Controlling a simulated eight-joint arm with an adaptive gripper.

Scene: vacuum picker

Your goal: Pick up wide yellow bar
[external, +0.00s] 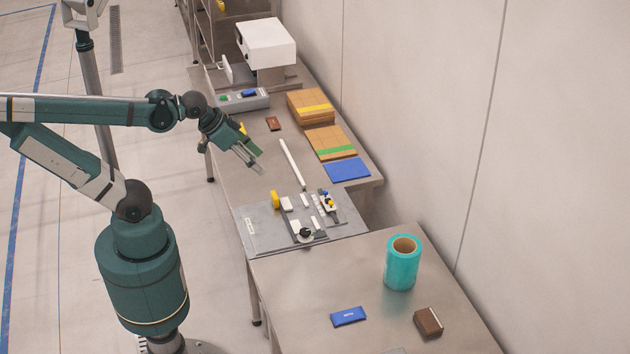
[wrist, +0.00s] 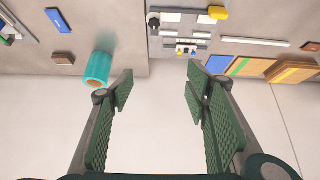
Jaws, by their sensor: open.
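A small yellow piece (external: 243,128) shows on the far table just behind my gripper; my gripper partly hides it, and I cannot tell whether it is the wide yellow bar. My gripper (external: 256,166) is open and empty, raised over the far table's left side. In the wrist view its fingers (wrist: 160,78) are wide apart with only pale surface between them.
Cardboard stacks (external: 310,108), a blue pad (external: 347,170), a white rod (external: 291,163) and a grey tray (external: 243,101) lie on the far table. A teal roll (external: 402,268), a blue bar (external: 348,316) and a brown bar (external: 428,322) are on the near table. A wall runs along the right.

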